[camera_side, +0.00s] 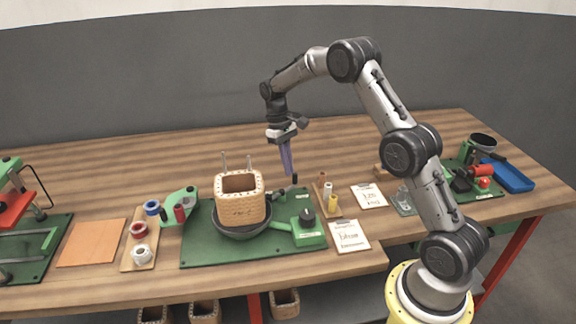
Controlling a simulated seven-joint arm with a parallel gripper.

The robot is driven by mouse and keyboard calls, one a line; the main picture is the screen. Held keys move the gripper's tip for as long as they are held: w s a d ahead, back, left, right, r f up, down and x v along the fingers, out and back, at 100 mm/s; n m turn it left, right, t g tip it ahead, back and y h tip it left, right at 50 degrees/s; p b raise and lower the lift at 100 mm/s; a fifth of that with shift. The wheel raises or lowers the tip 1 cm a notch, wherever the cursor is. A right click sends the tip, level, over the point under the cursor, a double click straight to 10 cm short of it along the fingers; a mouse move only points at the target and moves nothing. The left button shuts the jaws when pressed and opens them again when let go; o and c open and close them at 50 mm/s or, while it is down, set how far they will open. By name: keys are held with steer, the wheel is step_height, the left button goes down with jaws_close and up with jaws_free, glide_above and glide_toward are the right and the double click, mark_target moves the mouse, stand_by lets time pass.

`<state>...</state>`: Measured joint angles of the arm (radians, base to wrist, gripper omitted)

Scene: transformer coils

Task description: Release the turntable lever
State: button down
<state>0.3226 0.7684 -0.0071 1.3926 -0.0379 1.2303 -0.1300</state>
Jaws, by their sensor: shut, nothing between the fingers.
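The turntable (222,227) is a dark round dish on a green base plate (205,250). A tan, box-shaped coil (240,208) stands upright on it, with thin metal rods rising behind. A small dark upright piece (295,179), possibly the lever's end, shows at the back right of the plate. My gripper (289,172) points down just above and left of this piece. Its bluish fingers are shut with nothing between them. I cannot tell whether they touch the piece. A green control box (310,235) with a black knob (307,215) sits at the plate's right.
Spools (138,229) and an orange mat (92,243) lie to the left. A blue tray (510,175) is at the far right. The back of the table is clear.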

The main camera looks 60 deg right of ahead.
steer(key=shift+s+d+m+y, duration=0.15)
steer(key=shift+s+m+y, duration=0.25)
steer(key=shift+m, duration=0.5)
steer(key=s+m, duration=0.1)
steer(key=m, duration=0.2)
steer(key=shift+s+t, duration=0.3)
steer(key=shift+s, duration=0.05)
steer(key=s+m, duration=0.1)
steer(key=m, duration=0.1)
steer(key=m+y, duration=0.1)
steer(key=m, duration=0.1)
steer(key=shift+s+a+t, duration=0.3)
steer(key=shift+s+a, duration=0.05)
steer(key=shift+s, duration=0.05)
steer(key=shift+s+a, duration=0.15)
steer(key=shift+s, duration=0.15)
steer(key=w+d+r, duration=0.3)
steer(key=d+r, duration=0.2)
steer(key=r, duration=0.4)
steer(key=shift+d+r, duration=0.25)
steer(key=shift+r, duration=0.1)
steer(key=shift+w, duration=0.1)
